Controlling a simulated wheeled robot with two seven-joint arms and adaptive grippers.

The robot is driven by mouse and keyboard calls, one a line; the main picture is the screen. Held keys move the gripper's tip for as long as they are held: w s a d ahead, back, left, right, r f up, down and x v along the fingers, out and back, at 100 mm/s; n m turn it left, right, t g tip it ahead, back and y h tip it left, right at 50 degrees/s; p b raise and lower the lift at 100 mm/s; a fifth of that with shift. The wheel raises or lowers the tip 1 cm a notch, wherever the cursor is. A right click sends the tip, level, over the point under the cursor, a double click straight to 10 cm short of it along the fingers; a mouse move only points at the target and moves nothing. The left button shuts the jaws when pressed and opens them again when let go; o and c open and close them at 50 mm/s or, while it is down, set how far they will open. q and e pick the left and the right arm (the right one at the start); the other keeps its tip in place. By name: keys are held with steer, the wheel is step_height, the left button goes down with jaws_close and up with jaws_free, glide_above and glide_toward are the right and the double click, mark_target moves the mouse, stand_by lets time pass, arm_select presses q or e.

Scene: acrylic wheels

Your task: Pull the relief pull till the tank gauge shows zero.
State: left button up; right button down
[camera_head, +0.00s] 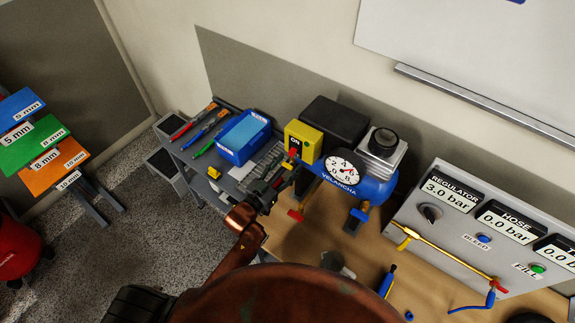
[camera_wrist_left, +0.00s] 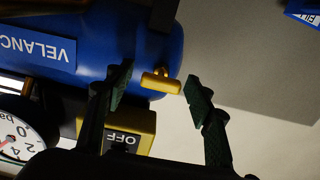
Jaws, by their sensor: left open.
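In the left wrist view a small brass T-shaped relief pull (camera_wrist_left: 160,82) sticks out from the end of the blue tank (camera_wrist_left: 110,45). My left gripper (camera_wrist_left: 158,85) is open, and the pull appears between its two fingertips with a gap on each side; I cannot tell the depth. In the head view my left gripper (camera_head: 284,180) is at the left end of the blue tank (camera_head: 372,189) and hides the pull. The round white tank gauge (camera_head: 344,167) faces me with a red needle; its reading is too small to tell. My right gripper does not show.
A blue bin (camera_head: 243,137) and several hand tools lie on the grey cart at left. A grey panel (camera_head: 465,232) with displays stands at right.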

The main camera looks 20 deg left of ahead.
arm_select(q)
jaws_close()
stand_by(0.5)
